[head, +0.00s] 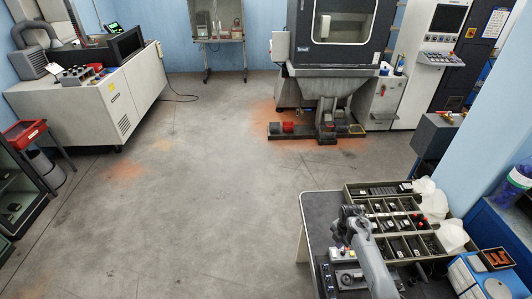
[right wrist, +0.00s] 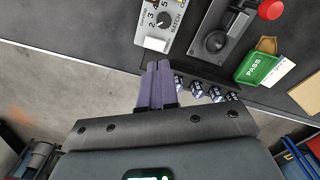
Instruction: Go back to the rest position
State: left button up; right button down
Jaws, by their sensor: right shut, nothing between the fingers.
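My right gripper (head: 342,240) hangs above the left part of the dark bench (head: 318,211) in the head view. Its purple fingers (right wrist: 157,84) are pressed together in the right wrist view, with nothing between them. Several small metal cylinders (right wrist: 206,91) lie just right of the fingers. My left gripper is in neither view.
A black fixture (right wrist: 217,40), a red button (right wrist: 271,9) and a green PASS box (right wrist: 256,67) lie on the bench. A compartment tray (head: 347,190) and white bags (head: 452,235) are right of my arm. Open floor (head: 215,200) lies left of the bench.

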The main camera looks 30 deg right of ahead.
jog(key=s+a+r+m+t, duration=0.1)
jog(key=s+a+r+m, duration=0.45)
jog(key=a, duration=0.55)
jog(key=s+a+r+m+t, duration=0.1)
jog(key=s+a+r+m, duration=0.5)
jog(key=a, duration=0.5)
jog(key=s+a+r+m+t, duration=0.1)
jog(key=s+a+r+m, duration=0.3)
jog(key=s+a, duration=0.55)
pick_arm(q)
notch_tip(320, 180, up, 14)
jog(key=p, duration=1.3)
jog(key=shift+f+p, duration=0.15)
jog(key=shift+p, duration=0.2)
pick_arm(e)
notch_tip(320, 180, up, 14)
jog(key=w+a, duration=0.1)
jog(key=a, duration=0.1)
jog(key=shift+w+r+t, duration=0.15)
jog(key=shift+t, duration=0.15)
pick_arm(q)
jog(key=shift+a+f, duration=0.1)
pick_arm(e)
jog(key=shift+m, duration=0.25)
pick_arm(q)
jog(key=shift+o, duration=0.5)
